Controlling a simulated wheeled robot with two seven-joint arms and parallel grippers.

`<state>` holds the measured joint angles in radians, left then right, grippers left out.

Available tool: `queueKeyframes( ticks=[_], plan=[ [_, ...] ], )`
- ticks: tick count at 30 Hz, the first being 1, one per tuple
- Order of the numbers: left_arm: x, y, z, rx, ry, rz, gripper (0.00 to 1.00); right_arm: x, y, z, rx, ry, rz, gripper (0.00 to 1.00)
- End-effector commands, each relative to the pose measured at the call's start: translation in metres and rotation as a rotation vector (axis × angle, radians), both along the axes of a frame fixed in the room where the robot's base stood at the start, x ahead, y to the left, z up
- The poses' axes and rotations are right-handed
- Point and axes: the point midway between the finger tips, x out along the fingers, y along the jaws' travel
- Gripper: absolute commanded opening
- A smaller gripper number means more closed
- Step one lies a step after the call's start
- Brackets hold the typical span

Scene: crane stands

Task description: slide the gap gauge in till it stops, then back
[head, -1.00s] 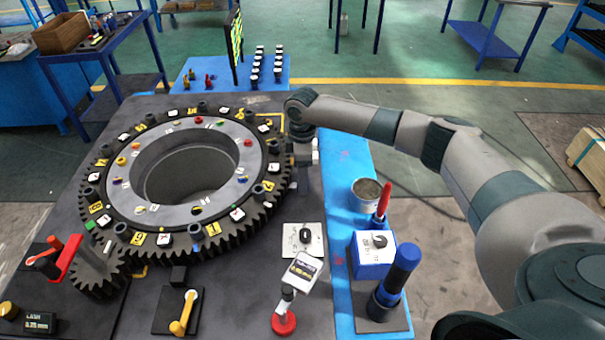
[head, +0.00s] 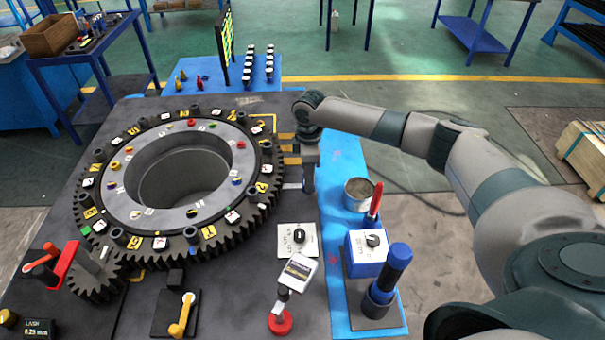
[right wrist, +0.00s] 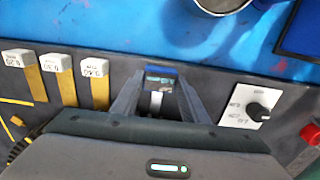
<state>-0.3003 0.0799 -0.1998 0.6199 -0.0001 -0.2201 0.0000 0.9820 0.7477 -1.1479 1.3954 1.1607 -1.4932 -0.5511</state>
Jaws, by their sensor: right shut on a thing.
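The large toothed ring gear (head: 222,232) lies flat on the dark table, meshed near a small gear (head: 97,280) at front left. My right gripper (head: 308,184) points down just right of the ring's teeth. In the right wrist view its fingers (right wrist: 158,100) are shut on the gap gauge, which has a blue, labelled top (right wrist: 161,74) and a pale metal part below. In the head view a flat metal strip (head: 292,186) reaches from the fingers toward the teeth. Whether its tip is between teeth I cannot tell. My left gripper is out of view.
Three yellow strips with white labelled caps (right wrist: 62,76) lie beside the gripper. A dial plate (head: 298,240), a small display on a red-based stand (head: 281,320), a blue box (head: 366,252), a tin (head: 359,194) and a blue-handled tool (head: 392,270) stand nearer front right.

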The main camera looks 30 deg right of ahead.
Motion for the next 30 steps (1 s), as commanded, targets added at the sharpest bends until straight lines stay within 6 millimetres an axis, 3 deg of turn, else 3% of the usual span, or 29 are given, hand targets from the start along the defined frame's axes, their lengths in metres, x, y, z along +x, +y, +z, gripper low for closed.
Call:
queueKeyframes(
  ticks=[3, 4, 6, 20, 26, 30],
  plan=[
    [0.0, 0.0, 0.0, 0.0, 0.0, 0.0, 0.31, -0.001, -0.004, 0.0, -0.008, 0.003, -0.003, 0.0],
    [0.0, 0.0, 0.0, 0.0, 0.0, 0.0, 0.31, -0.001, -0.004, 0.0, -0.008, 0.003, -0.003, 0.45],
    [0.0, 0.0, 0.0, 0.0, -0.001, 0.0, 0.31, -0.001, -0.004, 0.0, -0.008, 0.003, -0.004, 0.59],
    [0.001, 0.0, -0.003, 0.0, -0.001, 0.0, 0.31, 0.0, -0.002, 0.005, -0.005, 0.001, -0.002, 0.59],
    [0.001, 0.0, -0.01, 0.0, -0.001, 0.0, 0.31, 0.001, -0.002, 0.024, -0.004, -0.001, -0.002, 0.59],
    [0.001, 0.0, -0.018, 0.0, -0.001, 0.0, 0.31, 0.001, -0.003, 0.047, -0.004, -0.002, -0.002, 0.59]
  ],
)
